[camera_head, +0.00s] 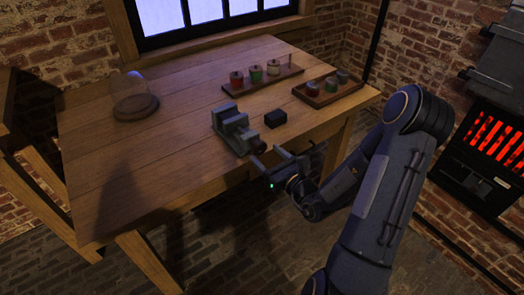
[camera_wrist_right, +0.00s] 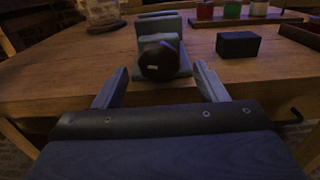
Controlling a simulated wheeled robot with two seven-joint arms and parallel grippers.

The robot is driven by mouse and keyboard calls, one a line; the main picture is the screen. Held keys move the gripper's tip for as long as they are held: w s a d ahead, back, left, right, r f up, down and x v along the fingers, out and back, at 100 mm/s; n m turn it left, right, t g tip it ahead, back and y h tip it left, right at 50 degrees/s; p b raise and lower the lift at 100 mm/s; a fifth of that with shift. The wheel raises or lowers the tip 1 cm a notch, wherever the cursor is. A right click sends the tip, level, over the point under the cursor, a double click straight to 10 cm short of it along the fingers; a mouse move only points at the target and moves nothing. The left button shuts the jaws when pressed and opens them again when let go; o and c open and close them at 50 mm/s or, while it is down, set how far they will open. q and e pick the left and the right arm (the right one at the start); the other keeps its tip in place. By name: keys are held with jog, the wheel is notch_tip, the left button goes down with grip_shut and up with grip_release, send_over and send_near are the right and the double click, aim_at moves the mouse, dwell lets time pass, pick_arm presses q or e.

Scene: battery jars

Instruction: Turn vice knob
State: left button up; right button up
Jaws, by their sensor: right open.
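A grey-green vice (camera_head: 231,122) stands on the wooden table near its front edge. Its dark round knob (camera_wrist_right: 158,62) faces my right wrist camera, with a small light mark on its face. My right gripper (camera_head: 266,163) is at the table's front edge, just in front of the vice. In the right wrist view its two fingers (camera_wrist_right: 157,85) are spread wide, one on each side of the knob's line, with nothing between them. The knob appears beyond the fingertips, apart from them. The knob's far side is hidden. My left gripper is not in view.
A black block (camera_head: 276,119) sits right of the vice. Jars stand on a wooden tray (camera_head: 259,86) at the back and another tray (camera_head: 329,97) at right. A glass dome (camera_head: 134,97) is at left. The table's front left is clear.

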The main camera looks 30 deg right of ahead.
aim_at(262, 151)
jog(key=shift+w+a, duration=0.15)
jog(key=shift+w, duration=1.45)
jog(key=shift+c, duration=0.5)
jog(key=c, duration=0.9)
jog(key=shift+r+m+p, duration=0.2)
jog(key=shift+m+p, duration=0.3)
jog(key=shift+p, duration=0.05)
jog(key=shift+f, duration=0.1)
jog(key=o, duration=1)
jog(key=shift+s, duration=0.1)
